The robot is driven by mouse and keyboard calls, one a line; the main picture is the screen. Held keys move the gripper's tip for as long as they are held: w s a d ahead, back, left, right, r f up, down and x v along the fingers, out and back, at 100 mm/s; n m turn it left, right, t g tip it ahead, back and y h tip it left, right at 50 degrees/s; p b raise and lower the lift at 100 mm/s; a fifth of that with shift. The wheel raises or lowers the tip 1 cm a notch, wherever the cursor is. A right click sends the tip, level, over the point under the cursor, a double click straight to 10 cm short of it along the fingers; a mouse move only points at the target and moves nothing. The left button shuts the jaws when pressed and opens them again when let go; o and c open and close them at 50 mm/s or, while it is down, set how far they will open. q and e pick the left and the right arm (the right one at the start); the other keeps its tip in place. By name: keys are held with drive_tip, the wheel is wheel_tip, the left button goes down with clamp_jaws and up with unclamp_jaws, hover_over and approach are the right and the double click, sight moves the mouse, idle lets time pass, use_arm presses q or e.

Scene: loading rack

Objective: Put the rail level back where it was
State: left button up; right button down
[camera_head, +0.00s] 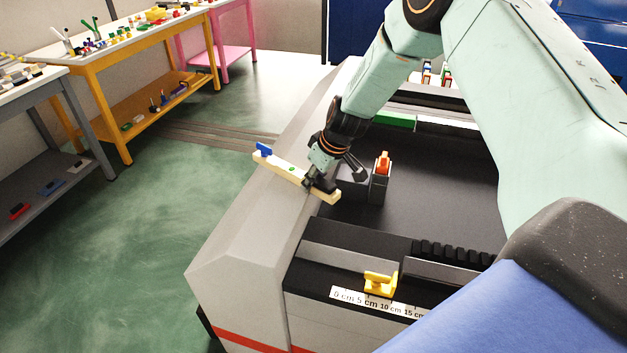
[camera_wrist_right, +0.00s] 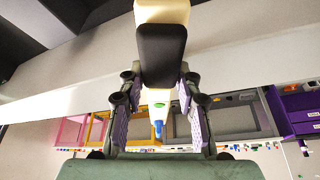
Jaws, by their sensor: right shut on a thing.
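The rail level (camera_head: 285,171) is a long cream bar with a blue block at its far left end and a green spot near its middle. My right gripper (camera_head: 319,184) is shut on it near its right end and holds it over the grey machine's left edge. In the right wrist view the level (camera_wrist_right: 161,10) runs lengthwise between the fingers of my right gripper (camera_wrist_right: 160,100), with a black block on it and its green and blue parts farther off. The fingers hide part of the bar. My left gripper is not in view.
An upright dark post with an orange top (camera_head: 383,164) stands just right of the gripper. A yellow piece (camera_head: 379,283) sits by a centimetre scale (camera_head: 372,303) at the front. The dark bed (camera_head: 440,170) has clear room. Workbenches (camera_head: 125,45) stand at the left.

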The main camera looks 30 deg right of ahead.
drive_tip(key=shift+a+r, duration=0.15)
drive_tip(key=shift+a, duration=0.25)
drive_tip(key=c, duration=1.3)
unclamp_jaws()
drive_tip(key=shift+f, duration=0.2)
drive_tip(key=o, duration=0.3)
drive_tip(key=shift+d, duration=0.3)
drive_tip(key=shift+o, duration=0.3)
drive_tip(key=shift+a+r, duration=0.1)
drive_tip(key=shift+a, duration=0.2)
drive_tip(key=shift+r, duration=0.15)
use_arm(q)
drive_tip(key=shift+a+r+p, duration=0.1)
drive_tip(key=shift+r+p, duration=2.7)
use_arm(e)
drive_tip(key=v, duration=1.2)
drive_tip(key=shift+d, duration=0.2)
